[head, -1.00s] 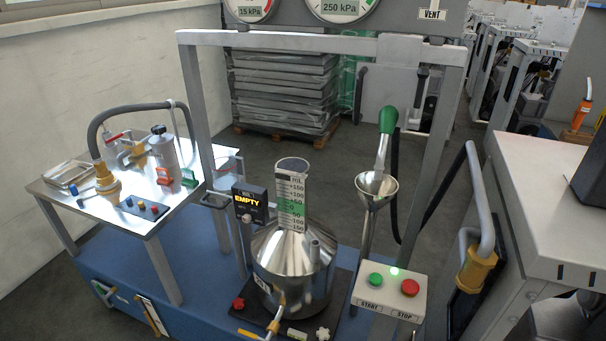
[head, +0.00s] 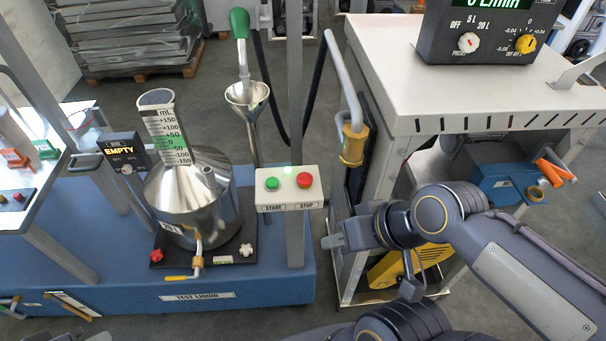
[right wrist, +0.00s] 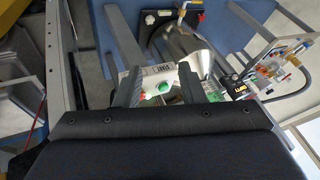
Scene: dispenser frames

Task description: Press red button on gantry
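The START/STOP box (head: 289,203) is mounted on the grey gantry post (head: 294,95). Its red button (head: 305,180) is at the right, above the STOP label, with the green button (head: 272,184) at its left. A green light glows on top. My right gripper (head: 333,241) is to the right of and below the box, apart from it. In the right wrist view, the box shows beyond the two spread fingers, with its green button (right wrist: 162,87); the red one is partly hidden by a finger. The right gripper is open and empty. My left gripper is not in view.
A steel vessel (head: 196,205) with a measuring cylinder (head: 165,130) stands left of the box. A funnel (head: 246,95) is behind. A hose with a yellow end (head: 353,146) hangs right of the post. A white bench (head: 390,60) is at the right.

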